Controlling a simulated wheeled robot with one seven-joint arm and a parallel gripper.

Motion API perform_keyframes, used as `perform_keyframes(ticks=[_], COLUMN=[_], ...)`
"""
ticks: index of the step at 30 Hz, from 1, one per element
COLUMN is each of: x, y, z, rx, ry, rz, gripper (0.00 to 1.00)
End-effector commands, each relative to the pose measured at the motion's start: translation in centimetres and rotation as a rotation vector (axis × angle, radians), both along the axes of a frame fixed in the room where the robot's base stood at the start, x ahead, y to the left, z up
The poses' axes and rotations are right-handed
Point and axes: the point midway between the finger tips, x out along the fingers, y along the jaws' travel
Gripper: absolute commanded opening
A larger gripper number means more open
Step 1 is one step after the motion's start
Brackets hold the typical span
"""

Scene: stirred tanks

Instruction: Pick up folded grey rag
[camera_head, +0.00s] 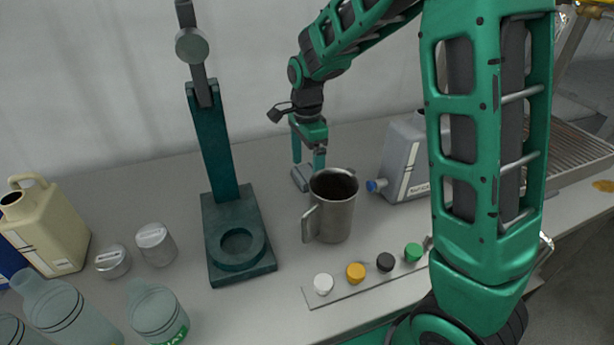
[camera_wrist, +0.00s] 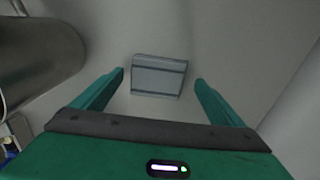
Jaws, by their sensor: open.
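The folded grey rag (camera_wrist: 158,77) lies flat on the bench, a small blue-grey rectangle with darker bands along its edges. In the wrist view it sits between and beyond the tips of my gripper (camera_wrist: 160,82). In the head view only part of the rag (camera_head: 300,179) shows, beside the fingers and behind the metal jug. My gripper (camera_head: 308,165) is open and empty, pointing down over the rag. Whether the fingertips reach down to the rag's level, I cannot tell.
A metal jug (camera_head: 333,207) stands close in front of the rag and also shows in the wrist view (camera_wrist: 40,60). A grey jerrycan (camera_head: 405,160) with a blue cap stands to the right. A green stand (camera_head: 222,185) is to the left. The wall is behind.

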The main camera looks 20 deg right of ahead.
Motion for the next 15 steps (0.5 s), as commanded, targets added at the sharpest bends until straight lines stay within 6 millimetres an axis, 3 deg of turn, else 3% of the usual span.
perform_keyframes(ticks=[4,11,15], x=[0.01,0.03,0.03], y=[-0.01,-0.01,-0.01], z=[-1.02,-1.1,-1.08], rx=[0.0,0.0,0.0], ry=[-0.001,-0.002,-0.002], rz=[0.0,0.0,0.0], gripper=[0.92,0.92,0.59])
